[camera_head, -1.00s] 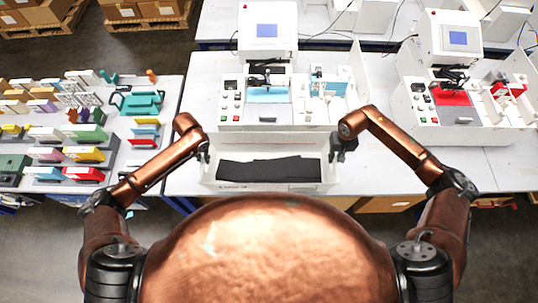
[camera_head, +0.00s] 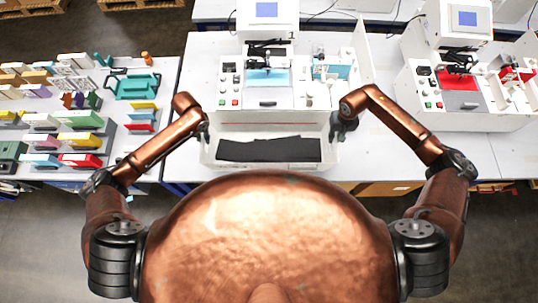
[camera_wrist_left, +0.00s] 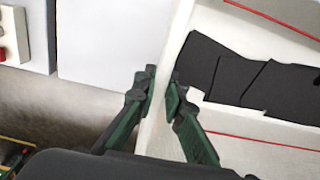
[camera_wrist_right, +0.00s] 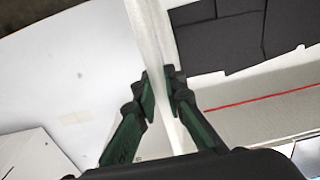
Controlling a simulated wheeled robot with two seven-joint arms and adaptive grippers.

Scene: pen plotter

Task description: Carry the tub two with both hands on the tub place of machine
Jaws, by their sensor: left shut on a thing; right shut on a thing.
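The tub (camera_head: 268,166) is a white open box with dark flat pieces (camera_head: 268,149) lying inside. It is in front of the near machine (camera_head: 268,101) in the head view. My left gripper (camera_head: 205,135) is shut on the tub's left wall; the wall shows between its fingers in the left wrist view (camera_wrist_left: 163,90). My right gripper (camera_head: 336,133) is shut on the right wall, also seen in the right wrist view (camera_wrist_right: 160,90). Whether the tub touches the table cannot be told. The tub place is not clearly visible.
The near machine carries a blue sheet and a control panel at its left. A second machine (camera_head: 465,105) with a red sheet stands to the right. The left table (camera_head: 150,165) holds several coloured boxes and a teal tray (camera_head: 135,87). Bare white table lies right of the tub.

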